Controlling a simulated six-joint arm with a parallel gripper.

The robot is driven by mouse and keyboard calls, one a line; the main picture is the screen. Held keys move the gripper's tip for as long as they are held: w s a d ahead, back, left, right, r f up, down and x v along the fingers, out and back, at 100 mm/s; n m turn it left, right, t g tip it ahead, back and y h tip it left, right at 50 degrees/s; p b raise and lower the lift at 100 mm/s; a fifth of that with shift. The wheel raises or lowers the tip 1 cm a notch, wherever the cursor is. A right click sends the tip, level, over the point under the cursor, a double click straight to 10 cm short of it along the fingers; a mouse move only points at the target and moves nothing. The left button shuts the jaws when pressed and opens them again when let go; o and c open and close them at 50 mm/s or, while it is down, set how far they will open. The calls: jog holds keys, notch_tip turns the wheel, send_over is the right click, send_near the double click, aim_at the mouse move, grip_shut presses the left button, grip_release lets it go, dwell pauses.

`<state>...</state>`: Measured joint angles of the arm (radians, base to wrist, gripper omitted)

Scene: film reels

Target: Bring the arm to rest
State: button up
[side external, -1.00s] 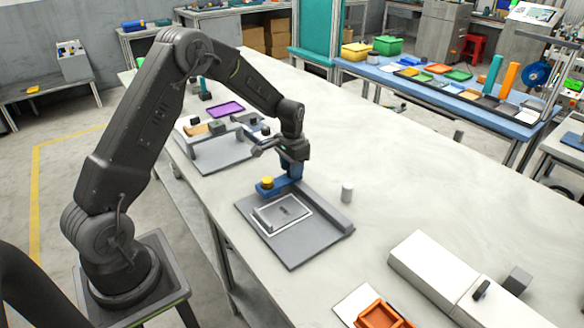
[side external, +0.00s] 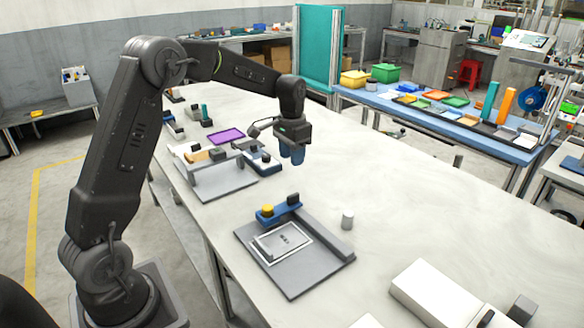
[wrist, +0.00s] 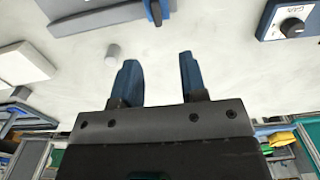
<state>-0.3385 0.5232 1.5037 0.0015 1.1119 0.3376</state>
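My gripper (side external: 291,153) hangs above the white table (side external: 400,190), higher than and behind the grey plate fixture (side external: 293,266). Its two blue fingers point down and nothing shows between them. In the wrist view my gripper (wrist: 157,80) has its fingers spread apart with bare table beyond.
A small grey cylinder (side external: 347,220) stands right of the fixture. A white box (side external: 432,288) lies at the front right. Another grey fixture (side external: 213,182) and a purple tray (side external: 226,136) are at the left. The table's middle right is clear.

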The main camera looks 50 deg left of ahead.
jog(key=shift+r, duration=0.3)
jog(key=s+d+r+t, duration=0.2)
jog(key=s+d+r, duration=0.4)
jog(key=r, duration=0.1)
jog(key=s+d+r+t, duration=0.1)
jog(key=s+d, duration=0.4)
jog(key=s, duration=0.5)
jog(key=s+d+r+t, duration=0.1)
jog(key=s+d, duration=0.4)
jog(key=s, duration=0.6)
jog(key=shift+d+t, duration=0.2)
jog(key=shift+t, duration=0.6)
